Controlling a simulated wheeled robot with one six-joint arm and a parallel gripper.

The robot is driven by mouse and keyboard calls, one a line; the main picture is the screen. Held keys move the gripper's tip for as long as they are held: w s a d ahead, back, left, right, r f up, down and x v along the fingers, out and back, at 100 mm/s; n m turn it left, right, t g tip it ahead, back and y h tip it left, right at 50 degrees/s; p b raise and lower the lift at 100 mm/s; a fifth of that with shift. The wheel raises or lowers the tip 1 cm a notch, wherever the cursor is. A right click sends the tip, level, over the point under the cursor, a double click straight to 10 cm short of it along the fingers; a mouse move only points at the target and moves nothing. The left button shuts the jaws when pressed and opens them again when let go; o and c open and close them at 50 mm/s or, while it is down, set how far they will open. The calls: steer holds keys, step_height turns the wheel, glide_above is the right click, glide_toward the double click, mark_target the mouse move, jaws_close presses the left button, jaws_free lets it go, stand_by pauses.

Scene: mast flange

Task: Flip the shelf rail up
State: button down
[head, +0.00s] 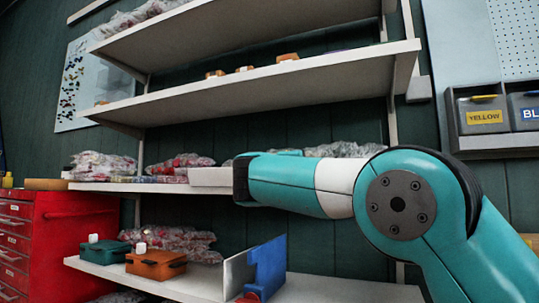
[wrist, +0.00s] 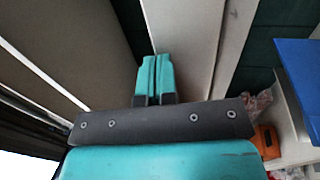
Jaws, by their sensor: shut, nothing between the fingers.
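My gripper (wrist: 155,60) is shut and empty in the wrist view, its two teal fingers side by side. They lie over or against a long pale board (wrist: 182,40); I cannot tell whether they touch it. In the head view my wrist reaches the front of the middle shelf (head: 130,187), and the fingertips are hidden. A pale, flat-faced piece (head: 210,177) stands at that shelf's front edge just left of my wrist. It may be the shelf rail; its hinge and full length are not visible.
An upper shelf (head: 250,88) overhangs my arm. Below, the lower shelf (head: 205,283) holds a blue panel (head: 267,266), an orange box (head: 155,264) and a green box (head: 105,251). A red drawer cabinet (head: 60,240) stands left, and labelled bins (head: 490,110) hang right.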

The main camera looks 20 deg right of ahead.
steer(key=w+r+g+y+p, duration=0.1)
steer(key=p, duration=0.4)
steer(key=shift+d, duration=0.4)
steer(key=shift+w+d+p, duration=0.1)
steer(key=shift+d+p, duration=0.05)
steer(key=shift+p, duration=0.25)
steer(key=r+p+v, duration=0.1)
steer(key=v, duration=1.3)
steer(key=shift+r, duration=0.2)
